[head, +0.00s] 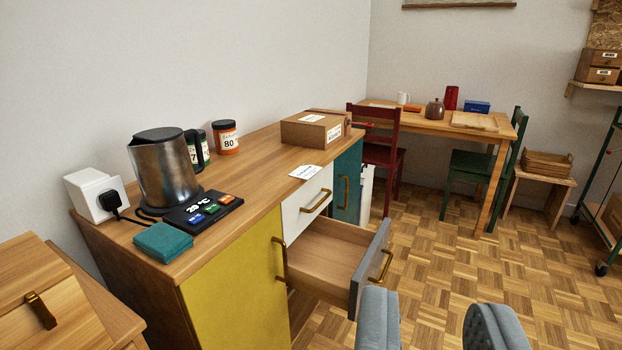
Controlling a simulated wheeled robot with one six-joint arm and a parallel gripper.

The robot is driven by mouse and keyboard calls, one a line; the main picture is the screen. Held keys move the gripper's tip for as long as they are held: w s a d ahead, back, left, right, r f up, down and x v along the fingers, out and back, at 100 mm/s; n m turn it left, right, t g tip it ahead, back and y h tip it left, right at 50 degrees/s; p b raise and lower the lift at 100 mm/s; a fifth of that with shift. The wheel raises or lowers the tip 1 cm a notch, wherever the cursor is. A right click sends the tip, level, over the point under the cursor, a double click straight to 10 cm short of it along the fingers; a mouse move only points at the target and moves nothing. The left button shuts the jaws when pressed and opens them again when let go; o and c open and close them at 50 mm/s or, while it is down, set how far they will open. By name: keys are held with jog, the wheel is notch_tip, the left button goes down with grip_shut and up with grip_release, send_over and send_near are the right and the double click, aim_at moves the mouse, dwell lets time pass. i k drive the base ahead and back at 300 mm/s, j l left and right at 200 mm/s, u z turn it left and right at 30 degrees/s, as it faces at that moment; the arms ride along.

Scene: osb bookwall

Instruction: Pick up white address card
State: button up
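The white address card (306,172) lies flat on the wooden sideboard top, near its front edge, in front of a cardboard box. Faint dark print shows on it. My gripper (436,325) shows at the bottom edge of the head view, right of the sideboard. Its two grey fingers stand well apart with only floor visible between them. It is away from the card, which lies up and to the left in the picture.
Below the card, a drawer (335,255) of the sideboard stands open and looks empty. The cardboard box (316,128) is behind the card.

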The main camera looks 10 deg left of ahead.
aim_at(306, 171)
jog(key=i+u, duration=0.1)
jog(key=i, duration=0.65)
jog(key=i+l, duration=0.2)
jog(key=i, duration=0.55)
jog(key=j+u, duration=0.05)
